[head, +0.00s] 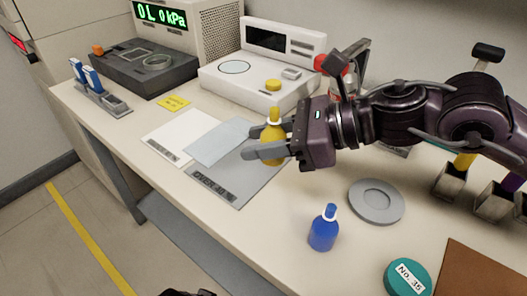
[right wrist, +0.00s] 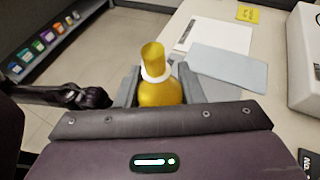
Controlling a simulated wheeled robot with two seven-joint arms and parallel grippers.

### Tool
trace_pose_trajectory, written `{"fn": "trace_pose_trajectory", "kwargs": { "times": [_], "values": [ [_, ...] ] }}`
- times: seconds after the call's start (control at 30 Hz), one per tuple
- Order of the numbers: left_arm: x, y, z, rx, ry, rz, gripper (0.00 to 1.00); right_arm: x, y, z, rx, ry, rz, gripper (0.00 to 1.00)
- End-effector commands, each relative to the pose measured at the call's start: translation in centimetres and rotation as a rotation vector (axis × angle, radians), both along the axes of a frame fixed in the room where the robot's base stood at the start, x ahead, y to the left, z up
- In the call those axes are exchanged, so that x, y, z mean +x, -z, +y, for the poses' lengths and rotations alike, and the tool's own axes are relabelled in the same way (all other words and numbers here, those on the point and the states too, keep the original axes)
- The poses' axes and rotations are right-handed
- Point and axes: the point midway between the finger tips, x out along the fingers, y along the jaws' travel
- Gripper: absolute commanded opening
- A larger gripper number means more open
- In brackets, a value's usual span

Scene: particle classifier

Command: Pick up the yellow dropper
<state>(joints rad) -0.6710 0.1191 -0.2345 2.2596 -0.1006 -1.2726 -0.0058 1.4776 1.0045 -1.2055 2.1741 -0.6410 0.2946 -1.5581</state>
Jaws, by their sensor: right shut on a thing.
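The yellow dropper (head: 273,130) is a small yellow bottle with a white collar and a yellow tip. In the head view it is upright between the fingers of my right gripper (head: 268,146), over the grey mat (head: 228,180). My right gripper is shut on its body. The right wrist view shows the dropper (right wrist: 158,88) between the two grey fingers, its lower part hidden by the gripper. I cannot tell in the head view whether its base touches the mat. My left gripper cannot be made out in the head view.
A blue dropper (head: 323,230) stands near the front, beside a grey round dish (head: 376,201). A teal disc (head: 407,277) and a brown board (head: 480,272) lie at the front right. A white machine (head: 262,80) stands behind my gripper. The table's left front is clear.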

Motion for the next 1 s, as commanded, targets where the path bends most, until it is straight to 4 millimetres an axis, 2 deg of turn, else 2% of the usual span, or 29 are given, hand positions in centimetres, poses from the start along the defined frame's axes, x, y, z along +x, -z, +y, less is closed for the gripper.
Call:
{"fn": "trace_pose_trajectory", "kwargs": {
  "times": [0.03,0.5,1.0],
  "values": [
    [0.0,-0.1,0.1,0.002,-0.003,0.004,0.36,0.0,-0.9,0.0,0.001,-0.001,-0.004,0.12],
    [-0.1,-0.4,1.0,0.028,-0.020,0.045,0.36,0.0,-6.2,0.1,0.002,-0.001,-0.003,0.12],
    [-0.6,-0.5,1.6,0.044,-0.030,0.081,0.36,0.0,-9.9,0.1,0.001,-0.002,-0.003,0.12]
  ]
}}
